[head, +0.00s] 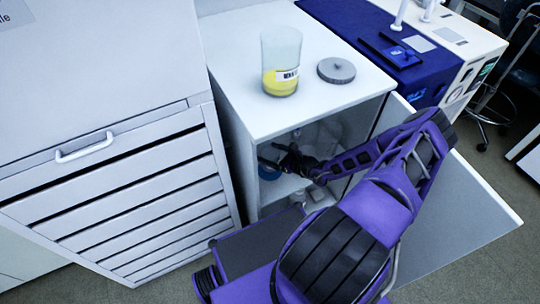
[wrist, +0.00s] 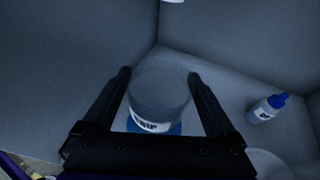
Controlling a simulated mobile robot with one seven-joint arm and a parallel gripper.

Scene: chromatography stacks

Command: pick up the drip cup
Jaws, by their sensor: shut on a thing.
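The drip cup (wrist: 160,98) is a clear cup with a white label reading "RIP" and blue at its bottom. In the wrist view it sits between the two fingers of my gripper (wrist: 158,88), which is shut on it. In the head view my gripper (head: 280,160) reaches into the open cabinet under the white top. There the cup shows only as a small blue patch (head: 268,172) beside the fingers, the rest hidden or dark. I cannot tell whether the cup touches the shelf.
A small white bottle with a blue cap (wrist: 266,108) stands right of the cup inside the cabinet (head: 250,130). Cabinet walls are close on the left and behind. The open door (head: 465,215) is at the right. A yellow-filled beaker (head: 281,65) and grey lid (head: 336,70) are on top.

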